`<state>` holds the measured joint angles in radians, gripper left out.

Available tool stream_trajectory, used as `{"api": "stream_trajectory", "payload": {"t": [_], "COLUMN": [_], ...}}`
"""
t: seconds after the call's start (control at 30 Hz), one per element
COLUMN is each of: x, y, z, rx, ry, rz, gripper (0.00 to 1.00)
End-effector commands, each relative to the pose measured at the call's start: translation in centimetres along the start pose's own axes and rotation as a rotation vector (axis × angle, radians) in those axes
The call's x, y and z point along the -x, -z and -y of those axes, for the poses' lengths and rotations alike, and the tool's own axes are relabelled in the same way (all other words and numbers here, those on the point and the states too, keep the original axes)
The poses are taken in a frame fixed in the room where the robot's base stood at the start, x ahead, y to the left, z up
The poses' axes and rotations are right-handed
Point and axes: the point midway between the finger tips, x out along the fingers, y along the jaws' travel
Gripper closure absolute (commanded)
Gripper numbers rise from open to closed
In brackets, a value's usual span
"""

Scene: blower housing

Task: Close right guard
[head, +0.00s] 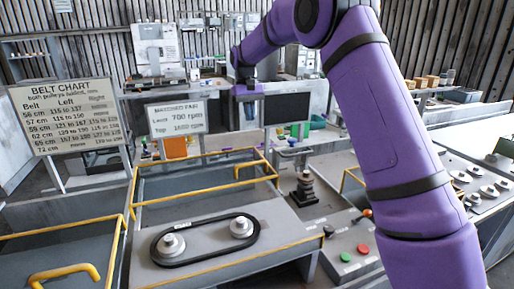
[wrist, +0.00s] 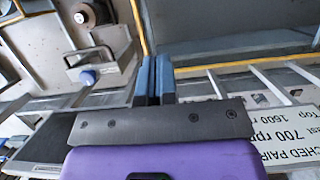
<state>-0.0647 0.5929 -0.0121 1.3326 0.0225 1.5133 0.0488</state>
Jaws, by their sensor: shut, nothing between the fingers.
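My gripper (wrist: 154,72) is shut and empty in the wrist view, its two blue fingers together. A yellow edge and a grey panel (wrist: 240,30) lie beyond the fingertips, apart from them as far as I can tell. A grey housing with yellow rails (head: 207,188) stands open around a black belt (head: 158,249) on two pulleys. A yellow bar (head: 350,178) at the right is partly hidden by my arm. I cannot tell which part is the right guard.
A yellow handle (head: 64,273) is at the lower left. A belt chart (head: 68,116) and an rpm sign (head: 177,116) stand behind. A control panel with a green button (head: 345,257) and a red button (head: 363,248) is right of the belt. My arm blocks the right side.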

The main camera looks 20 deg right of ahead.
Motion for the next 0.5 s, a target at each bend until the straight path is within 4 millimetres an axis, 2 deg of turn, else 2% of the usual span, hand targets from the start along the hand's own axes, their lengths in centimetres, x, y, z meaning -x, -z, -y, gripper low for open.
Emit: {"api": "stream_trajectory", "payload": {"t": [0.17,0.5], "x": [-1.3,-7.2], "y": [0.1,0.0], "z": [0.0,0.0], "rx": [0.0,0.0], "ry": [0.0,0.0], "rz": [0.004,0.005], "gripper": [1.0,1.0]}}
